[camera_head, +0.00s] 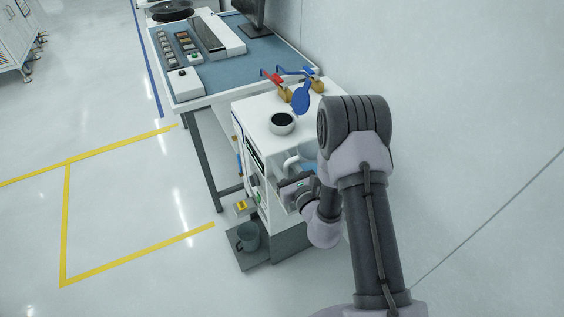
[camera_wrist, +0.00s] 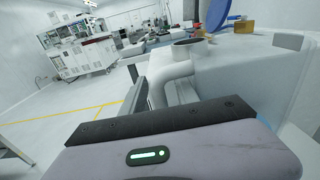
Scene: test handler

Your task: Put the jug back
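A white curved handle (camera_head: 291,163) with a bluish body (camera_head: 308,155) beside it, perhaps a jug, shows at the side of the white machine (camera_head: 254,113), partly hidden by my arm. In the wrist view the white curved handle (camera_wrist: 170,74) stands just beyond my gripper. My gripper (camera_head: 296,188) is right below and beside this handle in the head view. Its fingertips are not clear, so I cannot tell whether it is shut on the handle. A grey-green mug-like vessel (camera_head: 249,238) stands upright on a low dark tray (camera_head: 258,257) at the machine's foot, apart from my gripper.
A round dark opening (camera_head: 282,121) and red and blue valve levers (camera_head: 301,97) are on the machine's top. A blue-topped workbench (camera_head: 262,60) stands behind. A yellow block (camera_head: 241,205) is near the tray. The floor at left is clear, with yellow lines.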

